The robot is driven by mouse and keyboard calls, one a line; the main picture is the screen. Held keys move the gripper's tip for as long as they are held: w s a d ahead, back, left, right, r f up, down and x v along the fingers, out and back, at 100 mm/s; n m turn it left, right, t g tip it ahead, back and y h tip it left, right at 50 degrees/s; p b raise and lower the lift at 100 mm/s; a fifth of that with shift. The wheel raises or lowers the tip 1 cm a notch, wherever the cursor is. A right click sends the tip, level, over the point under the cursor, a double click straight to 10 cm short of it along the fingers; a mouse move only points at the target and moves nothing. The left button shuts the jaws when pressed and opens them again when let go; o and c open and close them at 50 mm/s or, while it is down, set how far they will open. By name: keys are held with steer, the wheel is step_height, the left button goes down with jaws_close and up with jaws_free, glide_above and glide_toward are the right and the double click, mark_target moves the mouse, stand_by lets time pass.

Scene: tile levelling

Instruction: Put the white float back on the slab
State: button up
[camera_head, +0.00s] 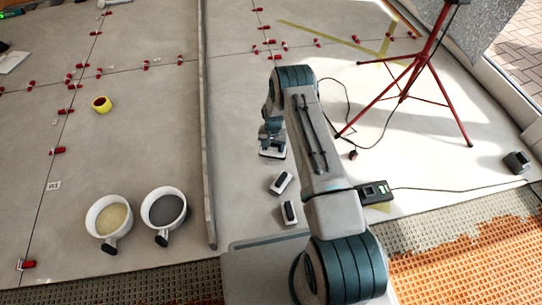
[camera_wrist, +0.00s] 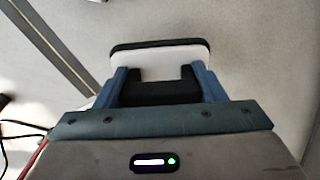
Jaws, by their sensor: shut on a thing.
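My gripper (camera_head: 271,142) is shut on the white float (camera_head: 270,154), left of my arm's upper link. In the wrist view, the float (camera_wrist: 160,57) has a white body with a black edge. Its dark handle sits between the blue fingers of my gripper (camera_wrist: 162,84). The grey slab (camera_head: 240,110) lies beneath the float. I cannot tell whether the float touches the slab or hangs just above it.
Two similar dark-and-white floats (camera_head: 281,183) (camera_head: 290,212) lie nearer me. A long bar (camera_head: 207,130) runs along the left. Two buckets (camera_head: 109,217) (camera_head: 163,209) stand beyond it. A red tripod (camera_head: 408,85) stands at right. Slab between bar and float is clear.

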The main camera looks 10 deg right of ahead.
mark_target(271, 150)
steer(key=shift+w+a+f, duration=0.15)
steer(key=shift+a+f, duration=0.15)
steer(key=shift+f, duration=0.1)
steer(key=shift+f+b, duration=1.15)
steer(key=shift+f, duration=0.55)
steer(key=shift+f, duration=0.2)
steer(key=o, duration=1.1)
steer(key=shift+o, duration=0.2)
